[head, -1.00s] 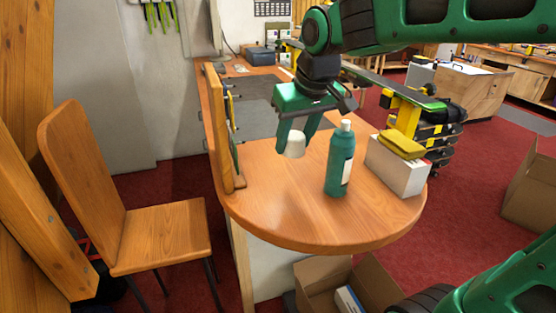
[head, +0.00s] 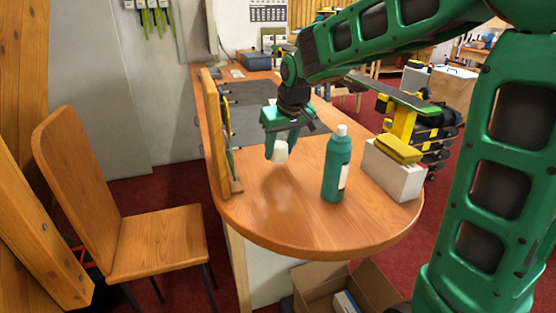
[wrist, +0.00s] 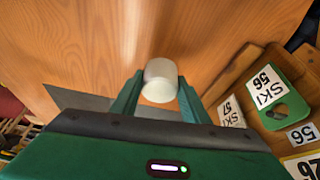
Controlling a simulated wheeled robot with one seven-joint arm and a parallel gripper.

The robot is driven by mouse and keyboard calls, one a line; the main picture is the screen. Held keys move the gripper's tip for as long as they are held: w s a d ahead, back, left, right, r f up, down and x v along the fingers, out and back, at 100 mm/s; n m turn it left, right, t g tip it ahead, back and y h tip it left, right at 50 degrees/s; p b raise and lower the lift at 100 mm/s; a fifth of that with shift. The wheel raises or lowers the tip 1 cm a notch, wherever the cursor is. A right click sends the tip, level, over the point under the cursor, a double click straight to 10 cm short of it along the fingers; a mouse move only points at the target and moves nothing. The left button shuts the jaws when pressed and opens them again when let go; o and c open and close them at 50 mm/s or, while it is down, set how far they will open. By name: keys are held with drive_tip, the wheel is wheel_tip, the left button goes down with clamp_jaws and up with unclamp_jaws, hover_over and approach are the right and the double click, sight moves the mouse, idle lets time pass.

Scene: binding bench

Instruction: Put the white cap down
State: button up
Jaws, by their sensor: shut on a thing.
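The white cap (head: 280,152) is held between the fingers of my gripper (head: 281,146), over the left part of the round wooden table end (head: 290,225). In the wrist view the cap (wrist: 160,80) sits between the two green fingertips (wrist: 160,90), with bare wood behind it. My gripper is shut on it. I cannot tell from these views how far the cap is above the table. A teal bottle (head: 337,168) with a white top stands upright on the table, to the right of my gripper and apart from it.
A white box (head: 392,175) with a yellow pad (head: 398,149) on top is at the table's right. A wooden upright panel (head: 217,135) edges the left; the wrist view shows numbered SKI tags (wrist: 266,88) there. The table's front is clear. A wooden chair (head: 150,235) stands left.

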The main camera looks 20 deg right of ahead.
sight(277, 167)
drive_tip(key=shift+f, duration=1.75)
drive_tip(key=shift+f, duration=0.15)
drive_tip(key=o, duration=1)
drive_tip(key=v, duration=1.2)
drive_tip(key=shift+r, duration=0.25)
